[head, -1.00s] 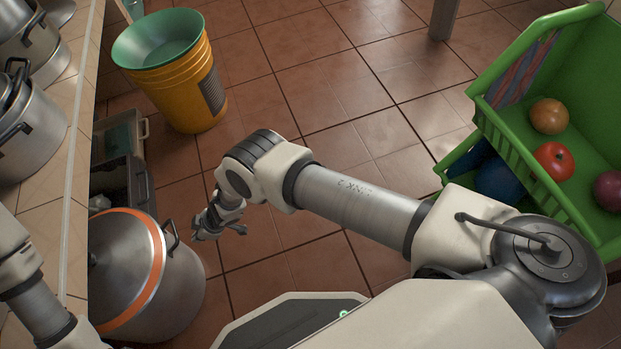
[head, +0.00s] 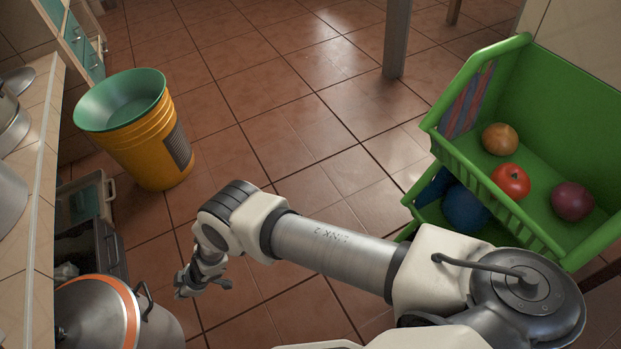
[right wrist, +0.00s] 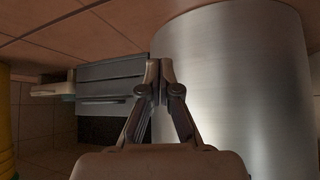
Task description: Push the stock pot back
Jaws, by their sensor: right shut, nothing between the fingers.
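The stock pot (head: 150,325) is a big silver pot with an orange band round its lid and a dark side handle. It stands low at the bottom left of the head view, partly cut off by the frame edge. Its bare metal wall (right wrist: 235,80) fills the right half of the right wrist view. My right gripper (head: 205,287) is to the right of the pot in the head view. In the right wrist view its fingers (right wrist: 159,72) are together and empty, at the left edge of the pot wall; I cannot tell whether they touch it. My left gripper is out of view.
Open drawers (head: 95,212) are beyond the pot under the tiled counter (head: 38,130). A yellow bucket with a green basin (head: 150,150) stands on the floor farther back. A green crate rack (head: 470,170) with fruit is at right. The tiled floor between is clear.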

